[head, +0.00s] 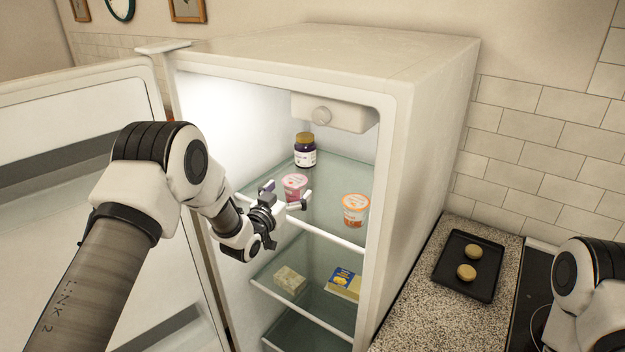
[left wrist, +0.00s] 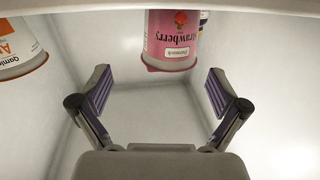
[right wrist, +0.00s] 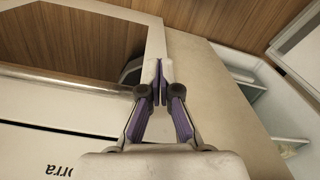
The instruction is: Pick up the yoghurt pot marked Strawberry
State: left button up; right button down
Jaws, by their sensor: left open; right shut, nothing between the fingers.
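The pink yoghurt pot marked Strawberry (head: 294,187) stands on the upper glass shelf inside the open fridge. In the left wrist view the pot (left wrist: 172,40) appears upside down, ahead of the fingers and centred between them. My left gripper (head: 283,198) is open at the front of that shelf, close to the pot, and partly hides its lower part. The left fingers (left wrist: 160,92) are spread wide with nothing between them. My right gripper (right wrist: 161,82) is shut and empty, away from the fridge; only part of its arm shows in the head view.
An orange-labelled pot (head: 355,210) stands right of the pink pot, and a dark jar (head: 305,150) stands behind it. The shelf's white front rail (head: 330,236) runs below my left gripper. The open fridge door (head: 75,150) is at left. A black tray (head: 468,265) lies on the counter.

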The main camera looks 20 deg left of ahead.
aim_at(296, 179)
pick_arm(q)
jog(key=shift+w+a+r+p, duration=0.3)
jog(key=shift+w+a+p, duration=0.3)
jog(key=shift+w, duration=0.05)
jog(key=shift+w+d+p, duration=0.1)
jog(key=shift+w+p, duration=0.5)
jog(key=shift+w, duration=0.2)
jog(key=w, duration=0.1)
jog(key=w+d, duration=0.1)
jog(key=w, duration=0.1)
jog(key=shift+d+f, duration=0.3)
jog(key=shift+f, duration=0.1)
jog(key=shift+s+a, duration=0.2)
jog(key=shift+a, duration=0.1)
jog(key=shift+c, duration=0.3)
jog(key=shift+a, duration=0.1)
jog(key=c, duration=1.1)
jog(key=shift+d, duration=0.2)
jog(key=shift+c, duration=1)
pick_arm(e)
jog(key=r, duration=0.3)
jog(key=shift+s+a+r, duration=0.15)
jog(key=shift+a+r, duration=0.05)
jog(key=shift+a, duration=0.1)
